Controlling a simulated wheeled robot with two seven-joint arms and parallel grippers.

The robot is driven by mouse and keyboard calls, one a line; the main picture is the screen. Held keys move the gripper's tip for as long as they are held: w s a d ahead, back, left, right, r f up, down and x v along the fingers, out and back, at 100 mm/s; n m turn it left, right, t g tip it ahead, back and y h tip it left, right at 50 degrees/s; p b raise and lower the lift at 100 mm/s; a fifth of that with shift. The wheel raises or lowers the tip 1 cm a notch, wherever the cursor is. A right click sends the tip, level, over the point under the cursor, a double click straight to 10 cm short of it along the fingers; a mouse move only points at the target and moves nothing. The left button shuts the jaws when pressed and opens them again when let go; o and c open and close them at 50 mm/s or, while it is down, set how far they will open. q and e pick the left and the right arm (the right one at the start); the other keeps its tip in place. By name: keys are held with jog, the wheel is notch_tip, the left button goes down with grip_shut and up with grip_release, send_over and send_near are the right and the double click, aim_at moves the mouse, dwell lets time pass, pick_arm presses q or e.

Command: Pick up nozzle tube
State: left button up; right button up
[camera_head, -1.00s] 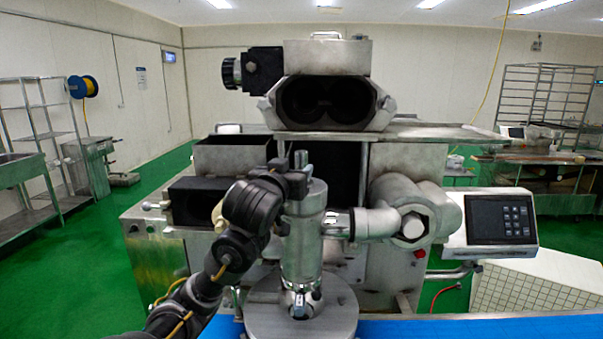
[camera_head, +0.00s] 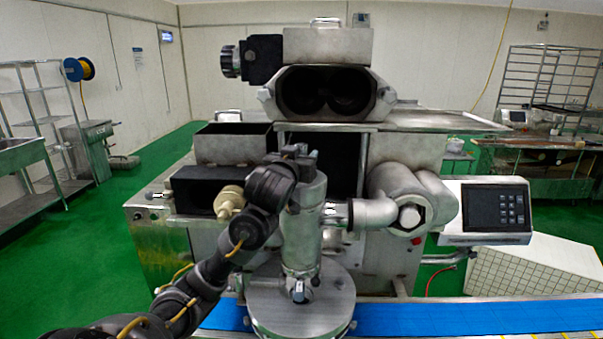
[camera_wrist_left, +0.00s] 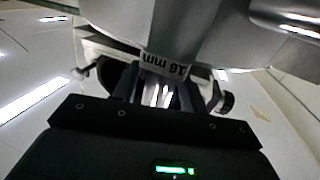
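The nozzle tube (camera_head: 303,230) is an upright steel cylinder in front of the machine in the head view, leaning slightly, above a round steel plate (camera_head: 262,315). A side pipe (camera_head: 372,213) meets it or passes close behind it on the right. My left gripper (camera_head: 302,156) is at the tube's top end, with the arm coming in from the left. In the left wrist view a large steel surface fills the top, and a "16 mm" label (camera_wrist_left: 165,64) shows by the fingers. Bright metal shows between the fingers, but their grip is unclear. My right gripper is out of view.
The encrusting machine (camera_head: 328,47) stands close behind the tube. A blue conveyor belt (camera_head: 450,318) runs along the front right. A control panel (camera_head: 497,210) juts out at the right. Green floor is open at the left.

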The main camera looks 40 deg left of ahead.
pick_arm(q)
grip_shut()
jog(key=shift+r, duration=0.1)
notch_tip(320, 180, up, 6)
jog(key=p, duration=0.3)
notch_tip(320, 180, up, 12)
jog(key=b, duration=0.3)
